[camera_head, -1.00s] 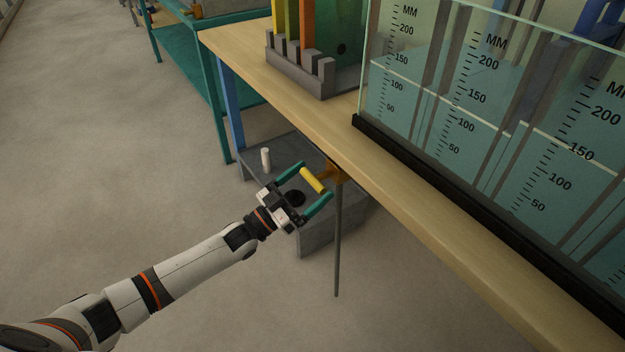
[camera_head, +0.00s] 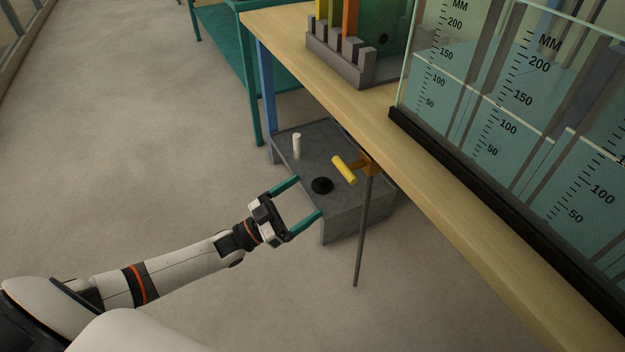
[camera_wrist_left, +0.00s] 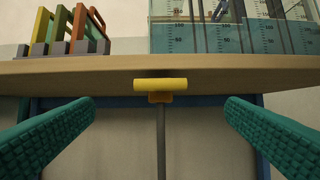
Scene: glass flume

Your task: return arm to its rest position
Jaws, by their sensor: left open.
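My left gripper (camera_head: 308,202) is open and empty, with its two green fingers spread wide. It is low beside the bench, to the left of and apart from a yellow handle (camera_head: 344,169). The handle sits on an orange bracket (camera_head: 369,165) at the bench edge, above a thin grey rod (camera_head: 362,235). In the left wrist view the yellow handle (camera_wrist_left: 160,85) lies ahead, centred between the open fingers (camera_wrist_left: 160,130) with clear gaps on both sides. My right gripper is not in view.
A wooden bench top (camera_head: 440,190) runs along the right and carries the glass flume (camera_head: 520,90) and a grey rack (camera_head: 345,58) of coloured frames. A grey box (camera_head: 355,210) with a white peg (camera_head: 297,145) and black knob (camera_head: 321,185) stands below. Open floor (camera_head: 130,150) lies to the left.

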